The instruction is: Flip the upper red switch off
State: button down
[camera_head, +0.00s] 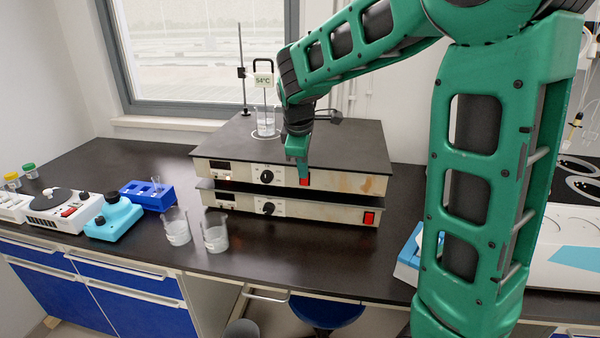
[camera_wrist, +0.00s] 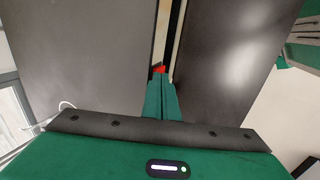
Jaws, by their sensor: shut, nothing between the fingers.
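Two flat hot-plate units are stacked on the dark bench. The upper unit (camera_head: 225,172) has a black knob and a red switch (camera_head: 304,182) on its front panel. My gripper (camera_head: 302,178) is shut and empty, with its green fingertips at the upper red switch, partly covering it. In the wrist view the closed fingertips (camera_wrist: 161,80) point at the red switch (camera_wrist: 159,69), of which only a small part shows. I cannot tell whether they touch it or which way it is tilted. The lower unit's red switch (camera_head: 369,218) is in plain view below and to the right.
A beaker (camera_head: 265,128) with a 54°C display stands on the upper plate, beside a stand rod (camera_head: 241,70). Two glass beakers (camera_head: 215,238) stand at the left front of the units. A blue rack (camera_head: 147,197) and a blue device (camera_head: 113,220) are further left.

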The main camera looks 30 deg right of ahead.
jog(key=s+a+v, duration=0.1)
jog(key=v, duration=1)
jog(key=shift+s, duration=0.15)
dwell(0.5)
jog(key=s+d+f+m+g, duration=0.1)
jog(key=s+d+f+m, duration=0.3)
jog(key=s, duration=0.3)
jog(key=s+d+f+m+g, duration=0.1)
jog(key=s+d+f+m, duration=0.1)
jog(key=s+d+m, duration=0.35)
jog(key=s+f+m+y, duration=0.1)
jog(key=s+f+m, duration=0.2)
jog(key=s, duration=0.6)
jog(key=s+f+m+g+y, duration=0.1)
jog(key=s+f+m, duration=0.3)
jog(key=s, duration=0.5)
jog(key=shift+s+f+y, duration=0.3)
jog(key=shift+f+y, duration=0.1)
jog(key=shift+f, duration=0.25)
